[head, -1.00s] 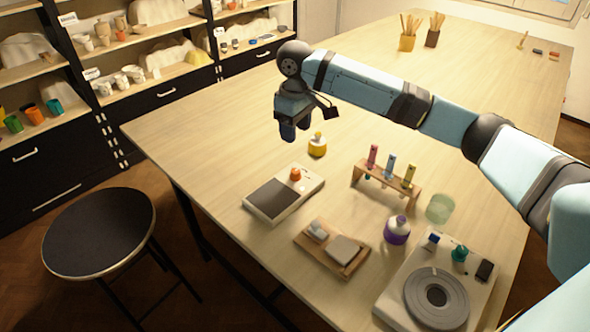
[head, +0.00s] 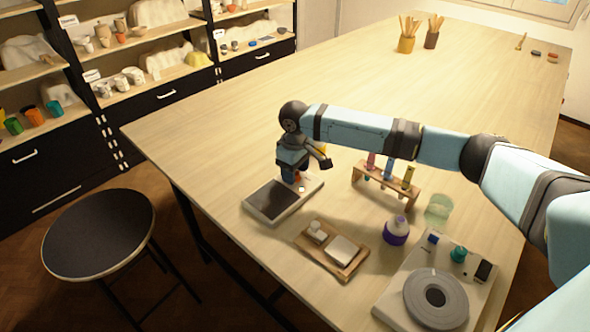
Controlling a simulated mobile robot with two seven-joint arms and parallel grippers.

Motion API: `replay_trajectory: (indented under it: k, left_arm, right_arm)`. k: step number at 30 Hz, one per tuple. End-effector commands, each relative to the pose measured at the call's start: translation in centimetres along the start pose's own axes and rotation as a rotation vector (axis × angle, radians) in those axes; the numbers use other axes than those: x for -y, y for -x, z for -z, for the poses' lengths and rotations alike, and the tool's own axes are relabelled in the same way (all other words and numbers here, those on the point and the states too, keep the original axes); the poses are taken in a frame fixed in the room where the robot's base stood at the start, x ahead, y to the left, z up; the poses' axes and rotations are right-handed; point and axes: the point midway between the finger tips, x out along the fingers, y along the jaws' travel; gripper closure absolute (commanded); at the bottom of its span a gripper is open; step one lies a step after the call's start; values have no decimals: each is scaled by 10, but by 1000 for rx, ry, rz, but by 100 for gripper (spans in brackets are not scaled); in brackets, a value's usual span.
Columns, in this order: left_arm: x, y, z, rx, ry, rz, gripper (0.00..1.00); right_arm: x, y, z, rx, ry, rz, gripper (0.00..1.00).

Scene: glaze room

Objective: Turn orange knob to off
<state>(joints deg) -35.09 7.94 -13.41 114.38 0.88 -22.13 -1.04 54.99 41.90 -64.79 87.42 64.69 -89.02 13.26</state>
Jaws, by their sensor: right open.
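The orange knob (head: 297,177) sits on a white device with a dark flat plate (head: 270,199) near the table's left edge. My right gripper (head: 296,178) points down over the knob and hides most of it. Its jaws are open, with the fingers around or just above the knob; I cannot tell whether they touch it. The knob's pointer position is hidden. My left gripper is not in view.
The table's far middle is clear.

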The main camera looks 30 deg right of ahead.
Motion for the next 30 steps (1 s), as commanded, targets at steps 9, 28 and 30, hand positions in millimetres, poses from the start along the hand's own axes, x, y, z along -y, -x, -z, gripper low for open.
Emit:
replay_trajectory:
  k: [9, 28, 30]
  left_arm:
    - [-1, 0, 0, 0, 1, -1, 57]
    - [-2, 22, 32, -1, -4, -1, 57]
    - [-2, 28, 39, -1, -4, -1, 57]
  right_arm:
    - [0, 0, 0, 0, 0, 0, 96]
    - [1, 6, 0, 2, 207, 4, 97]
    - [1, 7, 0, 2, 269, 2, 97]
